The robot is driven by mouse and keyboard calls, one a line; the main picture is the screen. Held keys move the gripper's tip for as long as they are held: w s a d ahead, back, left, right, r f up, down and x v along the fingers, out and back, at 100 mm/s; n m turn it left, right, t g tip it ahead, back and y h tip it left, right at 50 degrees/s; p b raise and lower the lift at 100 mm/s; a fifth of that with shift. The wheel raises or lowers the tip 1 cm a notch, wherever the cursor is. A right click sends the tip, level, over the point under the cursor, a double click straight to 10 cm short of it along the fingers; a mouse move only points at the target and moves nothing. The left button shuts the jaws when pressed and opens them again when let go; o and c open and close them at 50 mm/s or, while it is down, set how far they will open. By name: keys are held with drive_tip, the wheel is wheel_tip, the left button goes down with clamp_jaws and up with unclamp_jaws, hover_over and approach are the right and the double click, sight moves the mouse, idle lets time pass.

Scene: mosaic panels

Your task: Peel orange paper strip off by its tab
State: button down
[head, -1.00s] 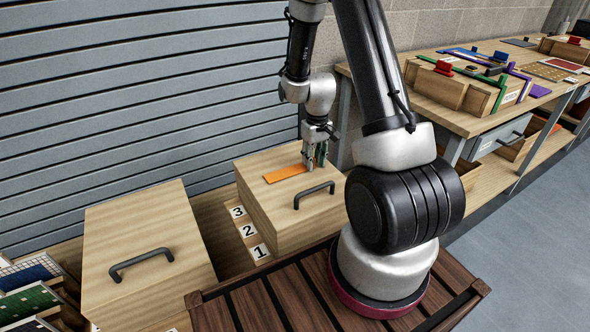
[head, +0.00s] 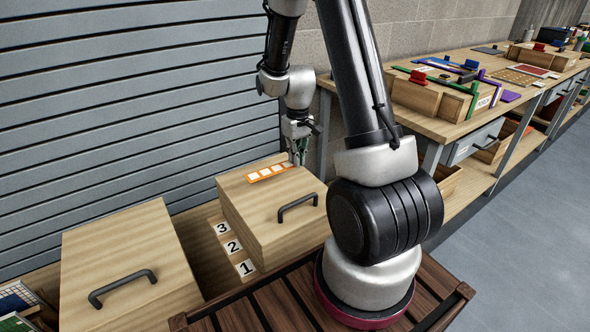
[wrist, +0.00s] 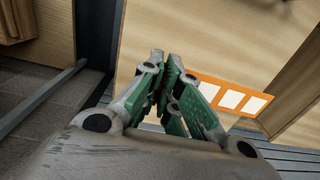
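An orange strip with a row of white squares (head: 267,173) lies on top of the wooden box (head: 275,215) with the dark handle. It also shows in the wrist view (wrist: 231,97), just right of my fingers. My gripper (head: 298,160) points down at the right end of the strip, close to the box top. In the wrist view my gripper (wrist: 166,58) has its green-padded fingers drawn together at the tips. I cannot make out a tab or any paper between them. The fingers hide the strip's near end.
A second wooden box (head: 120,260) with a handle stands at the left. Number cards 1, 2 and 3 (head: 233,247) lie between the boxes. A grey slatted wall (head: 130,100) is behind. A workbench (head: 440,120) with coloured parts stands at the right.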

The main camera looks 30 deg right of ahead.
wheel_tip(320, 180, up, 14)
idle(2.6)
drive_tip(key=shift+r, duration=0.15)
idle(0.3)
